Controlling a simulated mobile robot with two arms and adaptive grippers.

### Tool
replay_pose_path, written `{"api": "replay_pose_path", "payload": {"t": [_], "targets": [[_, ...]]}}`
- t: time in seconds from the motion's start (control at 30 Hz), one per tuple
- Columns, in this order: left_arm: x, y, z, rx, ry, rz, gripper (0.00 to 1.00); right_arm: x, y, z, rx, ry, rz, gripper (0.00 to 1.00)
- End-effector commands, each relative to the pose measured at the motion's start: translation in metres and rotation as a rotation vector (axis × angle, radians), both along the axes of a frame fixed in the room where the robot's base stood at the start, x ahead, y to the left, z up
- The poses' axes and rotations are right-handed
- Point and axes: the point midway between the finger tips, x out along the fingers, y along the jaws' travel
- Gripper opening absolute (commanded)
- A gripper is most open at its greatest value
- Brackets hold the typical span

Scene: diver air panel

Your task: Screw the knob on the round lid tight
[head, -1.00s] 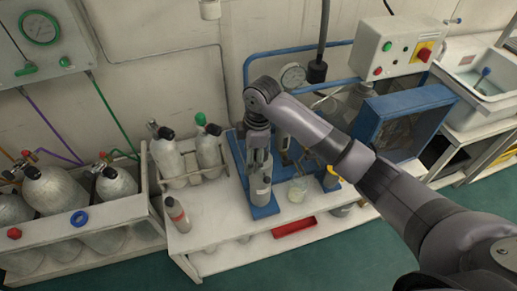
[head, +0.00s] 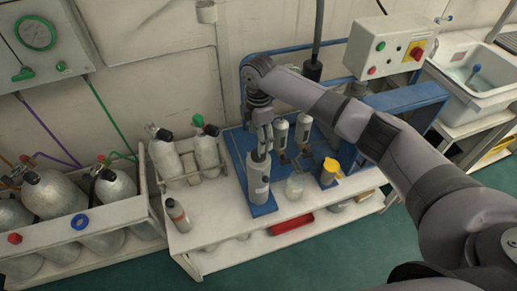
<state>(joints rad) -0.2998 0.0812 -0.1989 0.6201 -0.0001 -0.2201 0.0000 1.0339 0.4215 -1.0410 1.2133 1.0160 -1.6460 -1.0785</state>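A grey cylindrical canister (head: 257,186) stands upright on the blue base plate in the head view. Its dark top lies directly under my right gripper (head: 261,150). My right arm comes in from the right and the gripper points down. The fingers are at or just above the canister top; contact and finger opening are too small to tell. I cannot clearly make out a separate round lid or knob there; the gripper covers that spot. My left gripper is not in view.
A glass jar (head: 294,187) and a yellow-topped jug (head: 330,172) stand right of the canister. Two slim grey cylinders (head: 281,135) stand behind. A small bottle (head: 177,215) stands at the bench's left front. Open bench lies left of the blue plate.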

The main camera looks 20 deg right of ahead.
Motion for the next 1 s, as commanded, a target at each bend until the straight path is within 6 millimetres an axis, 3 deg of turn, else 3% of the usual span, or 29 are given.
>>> {"api": "replay_pose_path", "payload": {"t": [0.2, 0.4, 0.8, 1.0], "targets": [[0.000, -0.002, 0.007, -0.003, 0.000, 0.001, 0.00, -0.001, 0.000, -0.044, -0.002, 0.004, -0.001, 0.62], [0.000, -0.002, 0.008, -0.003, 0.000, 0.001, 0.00, 0.000, 0.000, -0.068, 0.000, 0.001, -0.002, 0.62], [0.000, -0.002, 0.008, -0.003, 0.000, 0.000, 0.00, 0.000, 0.000, -0.075, -0.001, 0.000, 0.000, 0.62], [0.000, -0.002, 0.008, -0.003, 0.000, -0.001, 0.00, 0.000, 0.000, -0.075, -0.001, -0.001, -0.001, 0.48]]}}
